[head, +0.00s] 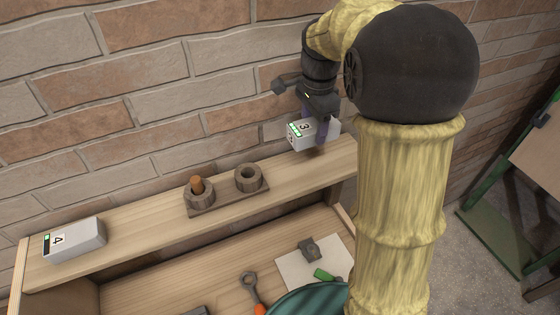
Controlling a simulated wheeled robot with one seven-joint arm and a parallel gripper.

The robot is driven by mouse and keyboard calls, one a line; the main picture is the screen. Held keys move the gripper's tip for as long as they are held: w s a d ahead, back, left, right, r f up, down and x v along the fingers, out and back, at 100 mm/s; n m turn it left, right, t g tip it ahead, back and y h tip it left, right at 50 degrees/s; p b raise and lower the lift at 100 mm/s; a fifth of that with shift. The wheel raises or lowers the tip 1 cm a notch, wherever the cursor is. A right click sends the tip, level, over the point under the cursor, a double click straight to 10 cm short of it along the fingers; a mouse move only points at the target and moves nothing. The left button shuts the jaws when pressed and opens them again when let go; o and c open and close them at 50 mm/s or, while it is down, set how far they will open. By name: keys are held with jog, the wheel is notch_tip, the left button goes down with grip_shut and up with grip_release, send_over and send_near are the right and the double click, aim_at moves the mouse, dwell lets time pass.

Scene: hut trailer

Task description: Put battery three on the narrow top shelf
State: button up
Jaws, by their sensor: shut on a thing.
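Battery three (302,132), a pale box with a green stripe and a "3" on its label, is in my gripper (314,130). The gripper points down and its purple fingers are shut on the battery. The battery is at the right part of the narrow top shelf (130,226), near the brick wall. I cannot tell whether its underside touches the shelf. My arm hides part of the shelf's right end.
Battery four (74,240) lies at the shelf's left end. A wooden holder (228,198) with two round cups, one holding a brown peg (197,185), stands mid-shelf. Below are a wrench (250,286) and a pale sheet (300,276) with a small grey block (310,249).

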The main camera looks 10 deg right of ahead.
jog(key=p, duration=0.1)
send_over(309, 165)
notch_tip(309, 165, down, 6)
jog(key=shift+r, duration=0.1)
jog(key=shift+w+f+p, duration=0.1)
jog(key=shift+f+p, duration=0.7)
jog(key=shift+f, duration=1.1)
jog(key=shift+d+f, duration=0.1)
jog(key=shift+f, duration=0.05)
jog(key=o, duration=1.3)
jog(key=shift+c, duration=0.2)
